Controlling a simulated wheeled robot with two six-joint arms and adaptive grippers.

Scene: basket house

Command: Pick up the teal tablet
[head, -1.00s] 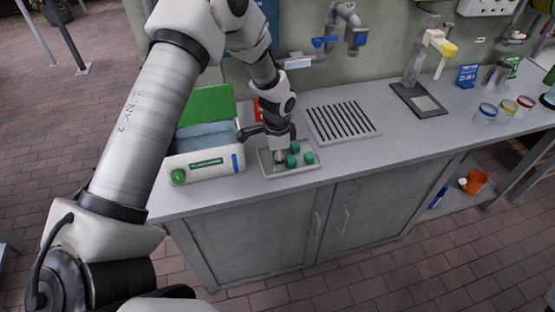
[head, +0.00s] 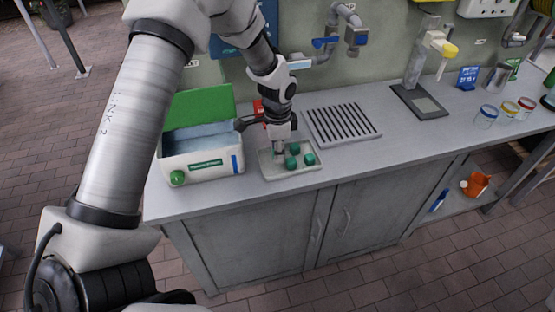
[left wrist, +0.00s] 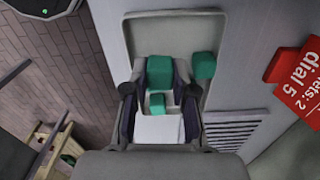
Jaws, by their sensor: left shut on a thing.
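Small teal tablets lie in a shallow pale tray (head: 303,174) on the counter, seen in the head view. One tablet (head: 309,159) is at the right of the tray, and others lie close to my gripper. My left gripper (head: 279,153) points straight down over the tray's left part. In the left wrist view, my left gripper (left wrist: 160,75) is shut on a teal tablet (left wrist: 160,72) between its fingertips. A second tablet (left wrist: 204,65) lies beside it, and a smaller-looking one (left wrist: 157,103) shows between the fingers. The held tablet is hard to make out in the head view.
A white box (head: 203,165) with an open green lid stands left of the tray. A slotted drain plate (head: 343,122) lies to the right. A red sign (left wrist: 297,75) stands behind the tray. A tap (head: 345,35) hangs above.

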